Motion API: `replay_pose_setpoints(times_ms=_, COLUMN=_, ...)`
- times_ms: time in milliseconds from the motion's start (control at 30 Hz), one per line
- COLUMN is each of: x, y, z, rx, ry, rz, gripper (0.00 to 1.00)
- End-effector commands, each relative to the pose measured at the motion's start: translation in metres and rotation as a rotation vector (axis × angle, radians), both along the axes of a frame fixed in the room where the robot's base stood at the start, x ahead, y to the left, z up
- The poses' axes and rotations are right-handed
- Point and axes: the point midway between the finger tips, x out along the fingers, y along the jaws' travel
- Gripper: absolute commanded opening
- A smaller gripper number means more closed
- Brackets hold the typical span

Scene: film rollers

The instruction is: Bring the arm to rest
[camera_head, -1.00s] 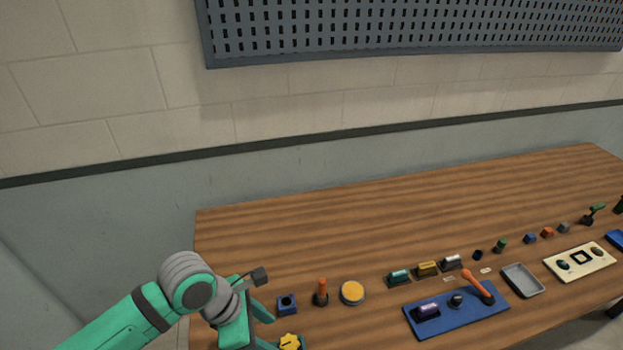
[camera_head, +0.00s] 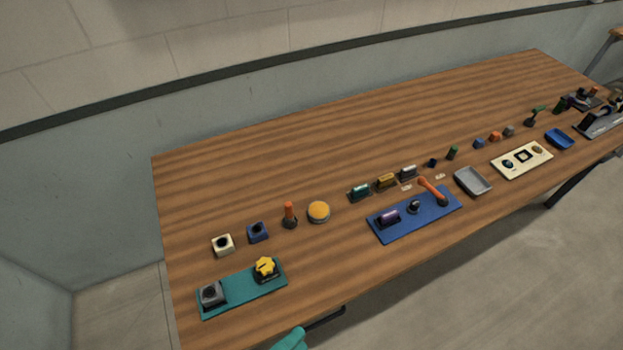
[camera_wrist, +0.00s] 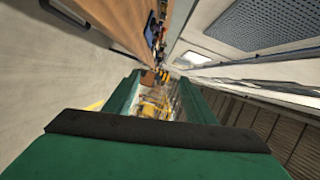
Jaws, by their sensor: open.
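My gripper (camera_wrist: 157,100) shows in the wrist view as two green fingers standing apart, with nothing between them. It points along the length of the room, with the table edge at its upper left.
The wooden table (camera_head: 330,120) carries a teal mat (camera_head: 228,295) with a yellow knob (camera_head: 265,268), a blue board (camera_head: 430,222) with an orange lever (camera_head: 432,190), a grey tray (camera_head: 472,182) and several small blocks. The table's back half is clear. Floor is open in front.

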Motion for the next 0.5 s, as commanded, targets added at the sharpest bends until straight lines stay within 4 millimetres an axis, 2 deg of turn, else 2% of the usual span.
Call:
replay_pose_setpoints(times_ms=167, x=-0.005, y=0.000, z=-0.007, rx=-0.362, ry=0.197, rz=0.335, gripper=0.50)
replay_pose_setpoints(times_ms=300, x=-0.010, y=-0.003, z=-0.021, rx=-0.663, ry=0.351, rz=0.569, gripper=0.50)
replay_pose_setpoints(times_ms=500, x=-0.017, y=-0.019, z=-0.044, rx=-1.056, ry=0.539, rz=0.806, gripper=0.50)
